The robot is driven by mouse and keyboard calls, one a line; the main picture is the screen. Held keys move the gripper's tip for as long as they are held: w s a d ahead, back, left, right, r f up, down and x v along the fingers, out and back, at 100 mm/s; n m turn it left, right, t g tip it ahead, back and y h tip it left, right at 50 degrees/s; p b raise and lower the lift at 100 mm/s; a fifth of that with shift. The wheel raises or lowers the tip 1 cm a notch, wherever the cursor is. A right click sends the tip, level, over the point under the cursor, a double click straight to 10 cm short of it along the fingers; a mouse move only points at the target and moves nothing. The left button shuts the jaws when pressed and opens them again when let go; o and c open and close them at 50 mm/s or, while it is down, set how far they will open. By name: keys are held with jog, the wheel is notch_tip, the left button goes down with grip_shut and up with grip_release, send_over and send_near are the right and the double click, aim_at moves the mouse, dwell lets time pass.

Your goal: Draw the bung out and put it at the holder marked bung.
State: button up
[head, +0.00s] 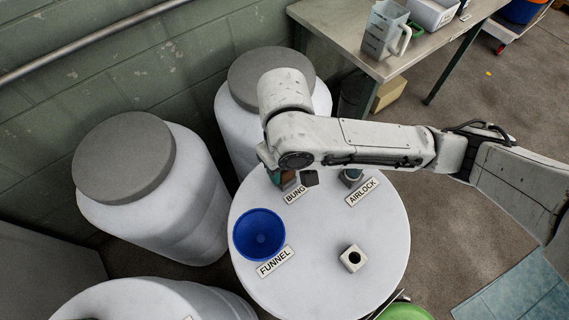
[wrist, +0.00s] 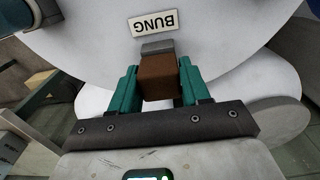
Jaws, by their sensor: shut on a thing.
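My gripper (wrist: 158,85) has its teal fingers shut on the brown, block-shaped bung (wrist: 158,77). In the head view my gripper (head: 278,178) is over the far part of the white drum top, mostly hidden under my arm, with a bit of the bung (head: 289,181) showing. The label BUNG (head: 296,194) is right beside it; it also shows upside down in the wrist view (wrist: 154,23). A grey piece (wrist: 157,47) lies between bung and label; I cannot tell whether it is the holder. A pale square block (head: 352,258) with a dark, empty-looking hole stands nearer.
A blue funnel (head: 259,234) stands left by its FUNNEL label (head: 275,261). A teal item (head: 350,176) stands by the AIRLOCK label (head: 362,191), close right of my gripper. Grey-lidded drums (head: 160,220) stand left and behind. A table (head: 385,62) with a jug is at the back right.

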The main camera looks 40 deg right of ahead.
jog(key=shift+f, duration=0.15)
jog(key=o, duration=1.1)
notch_tip(320, 180, up, 11)
jog(key=shift+f+p, duration=0.1)
jog(key=shift+p, duration=0.9)
